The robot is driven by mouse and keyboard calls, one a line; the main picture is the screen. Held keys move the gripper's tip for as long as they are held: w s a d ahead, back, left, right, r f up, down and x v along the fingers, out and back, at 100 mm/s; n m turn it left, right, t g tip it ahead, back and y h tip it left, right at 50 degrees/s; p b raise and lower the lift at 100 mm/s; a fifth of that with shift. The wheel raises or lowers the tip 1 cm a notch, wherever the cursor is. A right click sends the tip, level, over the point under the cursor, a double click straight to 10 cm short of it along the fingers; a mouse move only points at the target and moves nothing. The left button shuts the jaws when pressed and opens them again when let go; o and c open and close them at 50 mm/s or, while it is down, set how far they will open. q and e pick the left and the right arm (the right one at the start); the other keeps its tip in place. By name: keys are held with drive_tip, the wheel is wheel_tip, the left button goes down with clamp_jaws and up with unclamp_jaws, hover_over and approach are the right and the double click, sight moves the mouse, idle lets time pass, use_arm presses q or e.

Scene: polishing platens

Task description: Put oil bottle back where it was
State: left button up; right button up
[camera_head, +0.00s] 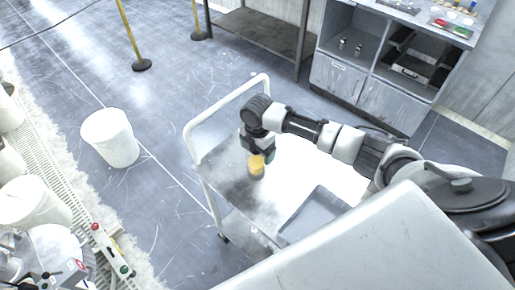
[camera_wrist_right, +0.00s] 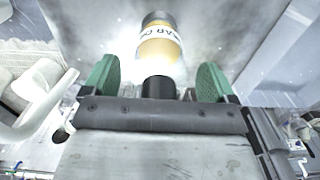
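The oil bottle (camera_head: 256,166) is small and amber-yellow, and stands on the grey top of the cart (camera_head: 222,172). In the right wrist view the bottle (camera_wrist_right: 158,48) shows a white label with dark lettering and a dark end pointing towards me. My right gripper (camera_head: 254,148) is just over the bottle. In its wrist view the two green fingers of the gripper (camera_wrist_right: 160,82) are spread wide, with a clear gap on each side of the bottle's dark end. The fingers do not touch it. My left gripper is out of view.
A grey tray (camera_head: 313,215) lies on the cart, right of the bottle. The cart's white handle (camera_head: 228,103) rises close to my right wrist. A white bucket (camera_head: 110,138) stands on the floor at left. A cabinet (camera_head: 365,90) with shelves is at the back right.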

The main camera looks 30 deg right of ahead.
drive_tip(key=shift+r, duration=0.2)
wheel_tip(320, 180, up, 12)
drive_tip(key=shift+f+b, duration=0.1)
drive_tip(key=shift+b, duration=0.8)
